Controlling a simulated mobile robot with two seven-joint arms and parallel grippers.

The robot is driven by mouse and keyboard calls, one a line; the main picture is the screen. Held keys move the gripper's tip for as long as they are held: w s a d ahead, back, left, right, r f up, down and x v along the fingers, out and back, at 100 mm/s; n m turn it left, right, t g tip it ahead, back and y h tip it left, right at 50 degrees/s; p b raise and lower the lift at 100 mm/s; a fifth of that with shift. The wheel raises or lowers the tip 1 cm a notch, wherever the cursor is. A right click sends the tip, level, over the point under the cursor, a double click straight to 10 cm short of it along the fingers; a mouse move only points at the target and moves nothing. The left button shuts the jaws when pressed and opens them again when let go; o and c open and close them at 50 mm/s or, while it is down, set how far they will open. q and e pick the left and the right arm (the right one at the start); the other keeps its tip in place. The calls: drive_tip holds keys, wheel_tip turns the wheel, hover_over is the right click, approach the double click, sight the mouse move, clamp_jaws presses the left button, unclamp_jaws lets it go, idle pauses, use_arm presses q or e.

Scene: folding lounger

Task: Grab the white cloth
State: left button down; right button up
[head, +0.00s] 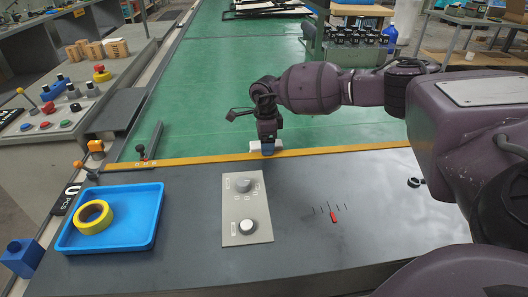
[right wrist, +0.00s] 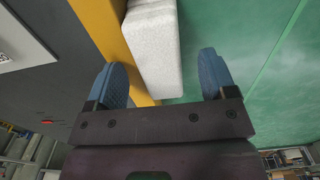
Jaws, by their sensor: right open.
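The white cloth (right wrist: 153,45) looks like a folded, pale, rough-surfaced block in the right wrist view. It lies along the yellow edge strip, beside the green surface. In the head view the cloth (head: 254,147) is a small white shape at the far edge of the grey panel, partly hidden by my right gripper. My right gripper (head: 268,149) points down over it. In the wrist view its two blue fingers (right wrist: 165,79) are apart, with the near end of the cloth ahead of the gap; contact cannot be told. My left gripper is out of view.
A blue tray (head: 147,240) holds a yellow tape roll (head: 94,218). A grey plate with two knobs (head: 246,205) sits mid-panel, with a red pointer (head: 334,217) to its right. A small lever (head: 141,153) stands left. The green surface (head: 215,75) beyond is clear nearby.

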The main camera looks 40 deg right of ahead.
drive_tip(key=shift+r, duration=0.15)
drive_tip(key=c, duration=1)
